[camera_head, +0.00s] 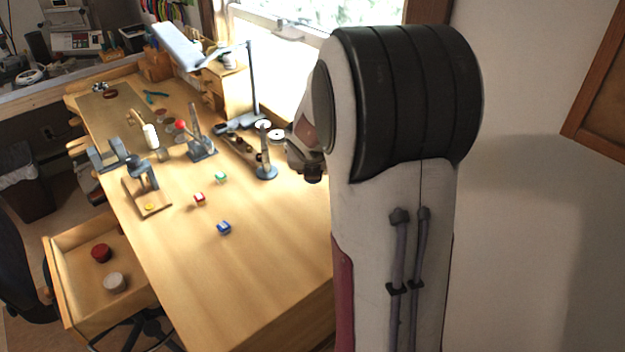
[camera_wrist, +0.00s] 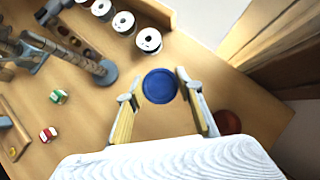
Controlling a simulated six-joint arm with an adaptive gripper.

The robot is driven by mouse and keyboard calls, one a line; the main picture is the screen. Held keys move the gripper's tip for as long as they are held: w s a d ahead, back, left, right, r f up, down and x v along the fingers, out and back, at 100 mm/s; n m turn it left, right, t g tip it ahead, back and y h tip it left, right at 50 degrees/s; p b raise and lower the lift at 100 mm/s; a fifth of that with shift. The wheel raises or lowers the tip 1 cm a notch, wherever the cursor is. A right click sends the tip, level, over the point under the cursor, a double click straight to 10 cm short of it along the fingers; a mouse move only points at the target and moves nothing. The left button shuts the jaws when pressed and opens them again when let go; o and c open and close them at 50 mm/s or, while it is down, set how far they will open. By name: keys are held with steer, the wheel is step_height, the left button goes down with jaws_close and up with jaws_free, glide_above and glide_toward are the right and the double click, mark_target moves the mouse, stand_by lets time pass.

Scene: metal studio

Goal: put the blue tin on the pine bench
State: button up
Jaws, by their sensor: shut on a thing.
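The blue tin (camera_wrist: 160,86) is round and shows between the two fingers of my gripper (camera_wrist: 157,92) in the wrist view. My gripper is shut on it, with one finger on each side. The pine bench (camera_head: 190,270) is the long pale wooden worktop in the head view, and its top (camera_wrist: 95,100) lies around the tin in the wrist view. I cannot tell whether the tin touches the bench or is held above it. In the head view my arm hides the tin and the fingers.
A dark red round thing (camera_wrist: 228,122) is near the right finger. White-topped spools (camera_wrist: 148,40) and a grey stand (camera_head: 265,165) are close by. Red (camera_head: 200,199), green (camera_head: 221,177) and blue (camera_head: 224,228) cubes lie mid-bench. An open drawer (camera_head: 75,310) holds two tins. The front bench area is clear.

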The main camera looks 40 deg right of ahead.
mark_target(313, 181)
steer(key=shift+f, duration=0.1)
steer(key=shift+f, duration=1.75)
steer(key=shift+f, duration=0.2)
steer(key=o, duration=1.1)
steer(key=shift+r, duration=0.15)
steer(key=shift+s+a+r, duration=0.25)
steer(key=shift+r, duration=0.25)
steer(key=v, duration=1.1)
